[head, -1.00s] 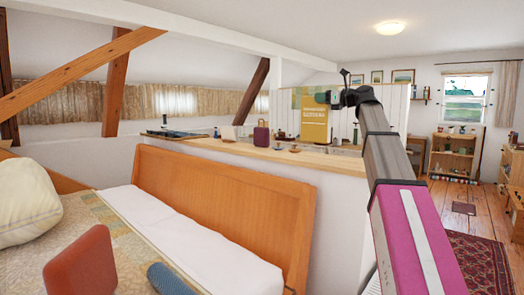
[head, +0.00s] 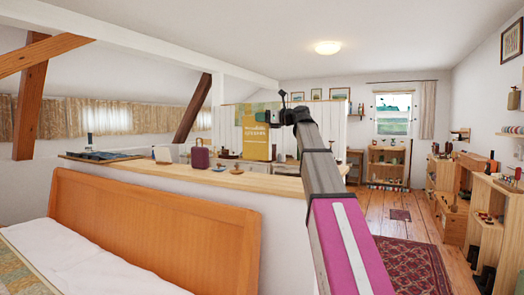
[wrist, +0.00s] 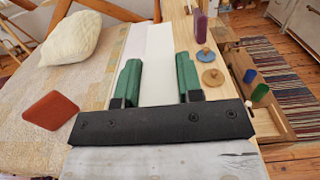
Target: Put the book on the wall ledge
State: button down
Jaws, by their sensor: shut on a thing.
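The yellow book (head: 257,137) with pale lettering on its cover is upright at the end of my arm in the head view, above the wooden counter top. My gripper (head: 284,113) is shut on it. The green fingers (wrist: 159,85) are spread apart in the wrist view, with a whitish surface between them; I cannot tell whether it is the book or the bed. Small wall ledges show on the right wall, one (head: 459,138) farther off and one (head: 511,134) nearer. I cannot tell which is the task's ledge.
The counter (head: 240,183) holds a purple case (head: 200,157) and other small items. The bed (head: 150,225) is at left. Shelves with bottles (head: 487,225) line the right wall. A red rug (head: 408,265) lies on the open wooden floor.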

jog(key=w+d+f, duration=0.3)
jog(key=d+f, duration=0.7)
jog(key=shift+d+f, duration=0.2)
jog(key=shift+f, duration=0.15)
jog(key=c, duration=0.8)
grip_release()
jog(key=v, duration=1.2)
